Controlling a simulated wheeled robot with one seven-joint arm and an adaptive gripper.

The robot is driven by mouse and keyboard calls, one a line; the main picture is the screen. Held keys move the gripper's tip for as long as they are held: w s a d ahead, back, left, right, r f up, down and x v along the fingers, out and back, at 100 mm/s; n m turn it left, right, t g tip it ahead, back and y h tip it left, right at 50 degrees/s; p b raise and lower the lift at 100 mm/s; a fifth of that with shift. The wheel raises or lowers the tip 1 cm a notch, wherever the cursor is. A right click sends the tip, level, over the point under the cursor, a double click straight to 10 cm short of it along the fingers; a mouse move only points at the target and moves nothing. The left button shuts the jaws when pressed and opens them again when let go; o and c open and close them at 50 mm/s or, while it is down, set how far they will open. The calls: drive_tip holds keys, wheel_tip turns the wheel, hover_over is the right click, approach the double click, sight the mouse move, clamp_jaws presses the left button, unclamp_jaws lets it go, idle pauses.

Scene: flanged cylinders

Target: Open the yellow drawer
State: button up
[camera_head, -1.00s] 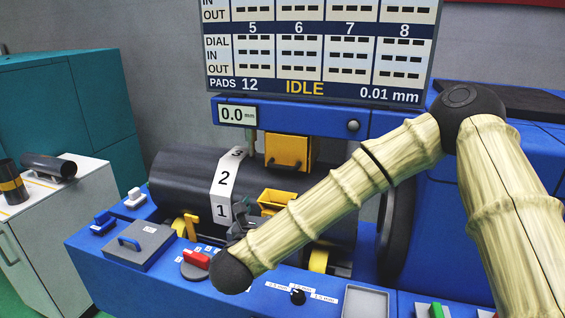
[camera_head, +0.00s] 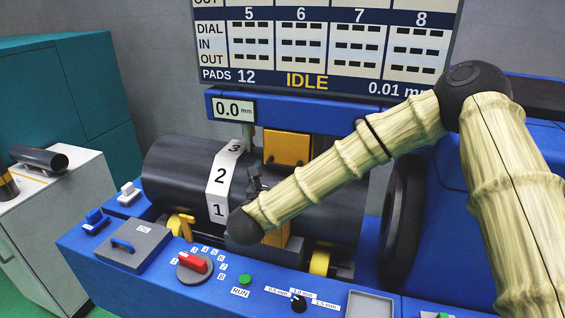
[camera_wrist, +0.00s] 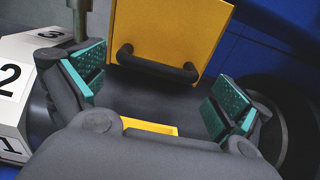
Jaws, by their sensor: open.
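The yellow drawer (camera_head: 287,147) is a yellow box front above the dark cylinder in the head view, its lower part near my arm. In the wrist view its yellow front (camera_wrist: 172,35) fills the upper middle, with a dark bar handle (camera_wrist: 157,70) near its lower edge. My gripper (camera_wrist: 155,92) is open and empty, its teal-padded fingers apart on either side below the handle, not closed on it. In the head view my gripper (camera_head: 256,183) is partly hidden behind my arm.
A dark cylinder (camera_head: 180,180) with a numbered white band lies on the blue machine. A yellow piece (camera_wrist: 150,126) shows below my fingers in the wrist view. A red selector (camera_head: 192,262) and other controls line the front panel. A dark wheel (camera_head: 402,212) stands right.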

sight(282, 168)
drive_tip(key=shift+p+x, duration=0.35)
drive_tip(key=shift+x, duration=0.55)
drive_tip(key=shift+w+d, duration=0.2)
drive_tip(key=shift+w, duration=0.4)
drive_tip(key=shift+c, duration=0.4)
